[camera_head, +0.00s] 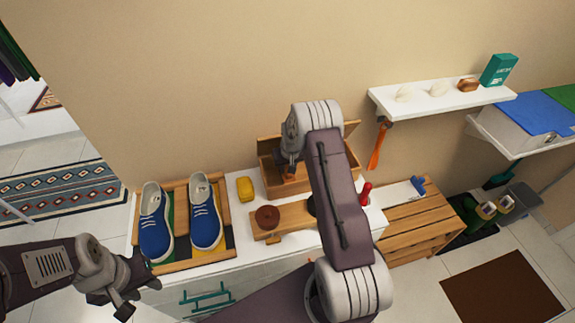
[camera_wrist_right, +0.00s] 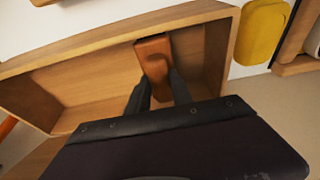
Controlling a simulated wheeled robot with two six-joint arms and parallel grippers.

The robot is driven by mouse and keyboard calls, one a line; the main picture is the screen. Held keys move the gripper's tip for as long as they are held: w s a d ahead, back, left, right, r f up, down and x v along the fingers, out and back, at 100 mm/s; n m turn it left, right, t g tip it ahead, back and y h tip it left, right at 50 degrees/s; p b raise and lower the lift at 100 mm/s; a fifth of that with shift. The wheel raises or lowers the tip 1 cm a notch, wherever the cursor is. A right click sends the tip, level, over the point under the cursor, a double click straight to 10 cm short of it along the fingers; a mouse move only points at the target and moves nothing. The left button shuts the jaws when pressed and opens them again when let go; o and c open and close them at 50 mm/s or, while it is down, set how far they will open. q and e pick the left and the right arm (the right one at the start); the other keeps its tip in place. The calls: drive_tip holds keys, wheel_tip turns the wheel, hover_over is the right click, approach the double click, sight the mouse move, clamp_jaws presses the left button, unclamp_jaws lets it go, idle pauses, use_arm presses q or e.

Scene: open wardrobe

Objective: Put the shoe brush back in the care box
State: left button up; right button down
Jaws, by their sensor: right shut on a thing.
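The care box (camera_head: 293,187) is an open wooden box on the white cabinet top, with its raised lid behind it. It also shows in the right wrist view (camera_wrist_right: 95,46). My right gripper (camera_head: 289,168) is over the box, pointing down. In the right wrist view its fingers (camera_wrist_right: 157,84) are shut on the shoe brush (camera_wrist_right: 152,48), a brown wooden block, within the box's outline near one wall. I cannot tell whether the brush touches the box floor. My left gripper (camera_head: 137,294) is open and empty, at the lower left in front of the cabinet.
Blue shoes (camera_head: 206,216) stand in a wooden tray left of the box. A yellow sponge (camera_head: 245,188) lies between them. A round brown tin (camera_head: 267,217) sits on a wooden board in front. A wall shelf (camera_head: 445,99) holds small items at right; an orange shoehorn (camera_head: 378,146) hangs below.

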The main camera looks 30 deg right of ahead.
drive_tip(key=shift+f, duration=0.15)
drive_tip(key=shift+f, duration=0.15)
drive_tip(key=c, duration=1.1)
unclamp_jaws()
drive_tip(key=shift+c, duration=0.2)
